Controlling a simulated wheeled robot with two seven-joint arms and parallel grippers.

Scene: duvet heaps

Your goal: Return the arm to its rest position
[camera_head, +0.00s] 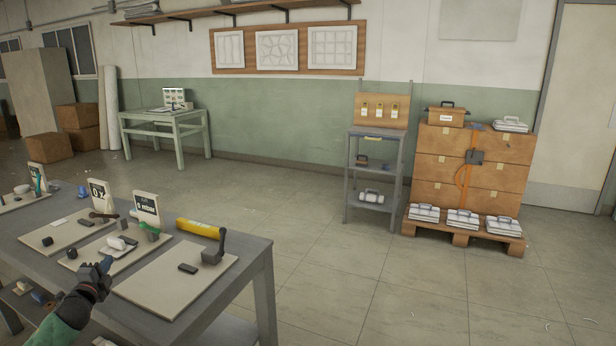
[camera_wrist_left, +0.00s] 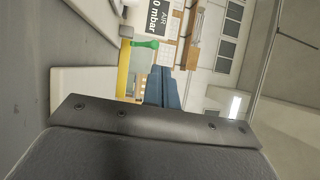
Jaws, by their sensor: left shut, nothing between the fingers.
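My left arm comes in from the lower left in the head view, with a green sleeve-like link and a dark wrist. My left gripper (camera_head: 106,264) has blue fingers and is shut and empty. It is above the near edge of the grey table (camera_head: 255,257), in front of a pale board (camera_head: 130,250) with small dark and white parts. In the left wrist view the blue fingers (camera_wrist_left: 165,88) lie together beyond my dark wrist housing, with nothing between them. Whether the fingers touch the board is hard to tell. My right arm is not in view.
A pale board (camera_head: 165,287) with a dark block and a grey lever part lies right of the gripper. Small upright signs (camera_head: 147,207) and a yellow box (camera_head: 200,228) stand behind. A shelf rack (camera_head: 377,175) and a loaded pallet (camera_head: 470,240) stand farther back. The floor right of the table is clear.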

